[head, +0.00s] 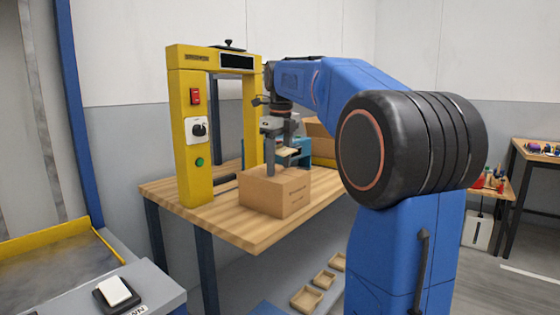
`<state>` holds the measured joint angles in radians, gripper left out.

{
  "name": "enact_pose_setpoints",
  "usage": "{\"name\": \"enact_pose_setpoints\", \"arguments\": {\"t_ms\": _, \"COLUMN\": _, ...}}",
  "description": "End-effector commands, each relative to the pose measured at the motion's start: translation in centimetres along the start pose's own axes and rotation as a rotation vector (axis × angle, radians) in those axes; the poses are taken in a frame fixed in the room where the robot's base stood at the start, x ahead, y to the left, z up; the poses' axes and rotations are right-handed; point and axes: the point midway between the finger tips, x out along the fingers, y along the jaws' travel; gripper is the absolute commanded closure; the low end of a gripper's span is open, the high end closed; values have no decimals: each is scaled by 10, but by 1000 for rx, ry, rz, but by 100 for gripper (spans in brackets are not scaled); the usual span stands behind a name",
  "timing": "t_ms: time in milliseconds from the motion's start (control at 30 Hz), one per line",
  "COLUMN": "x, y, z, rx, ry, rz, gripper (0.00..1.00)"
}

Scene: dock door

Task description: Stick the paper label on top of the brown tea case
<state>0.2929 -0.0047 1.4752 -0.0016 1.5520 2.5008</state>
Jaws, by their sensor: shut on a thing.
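The brown tea case (272,193) is a closed cardboard box with small dark print on its right face. It stands on the wooden table beside the yellow frame. My gripper (281,153) points down just above the top of the case. It is shut on a small, pale, flat piece that looks like the paper label (291,152). The fingers and the small size hide much of it. I cannot tell whether the label touches the case.
A yellow gate-like machine (189,150) with switches stands over the wooden table (170,195), close left of the case. A teal object (297,149) and another carton (320,130) are behind my gripper. Small wooden trays (306,298) lie low in front. A grey stand (150,290) is at lower left.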

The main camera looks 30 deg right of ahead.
Motion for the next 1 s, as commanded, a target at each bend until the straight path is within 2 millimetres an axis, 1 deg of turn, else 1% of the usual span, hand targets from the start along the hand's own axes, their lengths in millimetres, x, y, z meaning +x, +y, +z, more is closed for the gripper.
{"name": "enact_pose_setpoints", "arguments": {"t_ms": 33, "x": 67, "y": 6, "z": -11, "rx": 0, "ry": 106, "rz": 71, "gripper": 67}}
{"name": "enact_pose_setpoints", "arguments": {"t_ms": 67, "x": 67, "y": 6, "z": -11, "rx": 0, "ry": 106, "rz": 71, "gripper": 67}}
{"name": "enact_pose_setpoints", "arguments": {"t_ms": 100, "x": 67, "y": 6, "z": -11, "rx": 0, "ry": 106, "rz": 71, "gripper": 40}}
{"name": "enact_pose_setpoints", "arguments": {"t_ms": 167, "x": 67, "y": 7, "z": -11, "rx": 0, "ry": 106, "rz": 71, "gripper": 26}}
{"name": "enact_pose_setpoints", "arguments": {"t_ms": 467, "x": 67, "y": 7, "z": -11, "rx": 0, "ry": 106, "rz": 73, "gripper": 25}}
{"name": "enact_pose_setpoints", "arguments": {"t_ms": 567, "x": 62, "y": 7, "z": -11, "rx": 0, "ry": 104, "rz": 72, "gripper": 25}}
{"name": "enact_pose_setpoints", "arguments": {"t_ms": 667, "x": 52, "y": 7, "z": -11, "rx": 0, "ry": 99, "rz": 68, "gripper": 26}}
{"name": "enact_pose_setpoints", "arguments": {"t_ms": 800, "x": 27, "y": 6, "z": -11, "rx": -1, "ry": 91, "rz": 62, "gripper": 36}}
{"name": "enact_pose_setpoints", "arguments": {"t_ms": 833, "x": 21, "y": 6, "z": -12, "rx": -1, "ry": 89, "rz": 60, "gripper": 37}}
{"name": "enact_pose_setpoints", "arguments": {"t_ms": 967, "x": -5, "y": 6, "z": -12, "rx": -1, "ry": 80, "rz": 53, "gripper": 33}}
{"name": "enact_pose_setpoints", "arguments": {"t_ms": 1000, "x": -14, "y": 6, "z": -12, "rx": 0, "ry": 76, "rz": 51, "gripper": 25}}
